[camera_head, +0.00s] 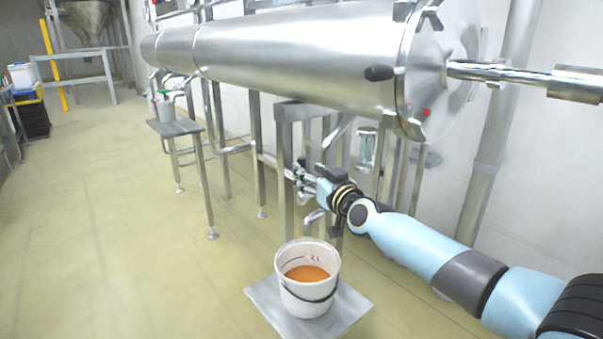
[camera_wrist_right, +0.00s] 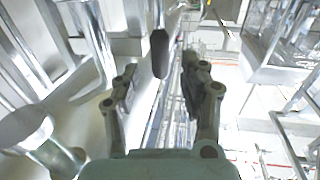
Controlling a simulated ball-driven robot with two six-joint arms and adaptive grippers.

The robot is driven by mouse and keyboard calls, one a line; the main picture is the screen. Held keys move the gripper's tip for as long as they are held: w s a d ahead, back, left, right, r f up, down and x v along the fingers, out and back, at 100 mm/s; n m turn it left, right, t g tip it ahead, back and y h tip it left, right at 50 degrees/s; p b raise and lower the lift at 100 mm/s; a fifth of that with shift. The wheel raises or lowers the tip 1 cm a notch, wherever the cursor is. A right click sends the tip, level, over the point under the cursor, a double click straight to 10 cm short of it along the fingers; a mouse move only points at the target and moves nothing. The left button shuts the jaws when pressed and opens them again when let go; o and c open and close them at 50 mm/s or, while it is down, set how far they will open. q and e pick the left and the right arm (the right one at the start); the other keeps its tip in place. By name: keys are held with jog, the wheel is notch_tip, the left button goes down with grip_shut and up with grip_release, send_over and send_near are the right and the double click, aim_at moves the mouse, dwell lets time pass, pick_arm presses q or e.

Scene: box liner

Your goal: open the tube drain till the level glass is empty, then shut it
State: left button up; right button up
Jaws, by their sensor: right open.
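My right gripper (camera_head: 298,181) reaches in from the right, below the near end of the steel tube (camera_head: 300,55). In the right wrist view its two fingers (camera_wrist_right: 158,95) are apart and empty. A dark handle grip (camera_wrist_right: 160,55) hangs ahead between the fingertips; I cannot tell whether they touch it. A drain spout (camera_head: 312,217) shows just below the gripper. A small clear glass (camera_head: 367,150), which looks like the level glass, stands under the tube; its level is too small to read. My left gripper is out of view.
A white bucket (camera_head: 295,297) with orange liquid stands on a low plate (camera_head: 345,303) below the spout. Steel legs (camera_head: 284,170) stand close around the gripper. A smaller stand (camera_head: 178,128) with a pot is farther back.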

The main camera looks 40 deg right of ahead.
aim_at(302, 165)
jog(key=w, duration=0.2)
jog(key=w+b, duration=0.1)
jog(key=shift+w+d+f+b, duration=0.2)
jog(key=shift+w+b, duration=0.1)
jog(key=shift+w, duration=0.1)
jog(key=shift+w+r, duration=0.15)
jog(key=shift+w, duration=0.15)
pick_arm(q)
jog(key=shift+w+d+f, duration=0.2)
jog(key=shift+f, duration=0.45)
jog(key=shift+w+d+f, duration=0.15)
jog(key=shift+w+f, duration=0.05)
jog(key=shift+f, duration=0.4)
pick_arm(e)
jog(key=shift+r, duration=0.1)
jog(key=shift+c, duration=0.5)
grip_shut()
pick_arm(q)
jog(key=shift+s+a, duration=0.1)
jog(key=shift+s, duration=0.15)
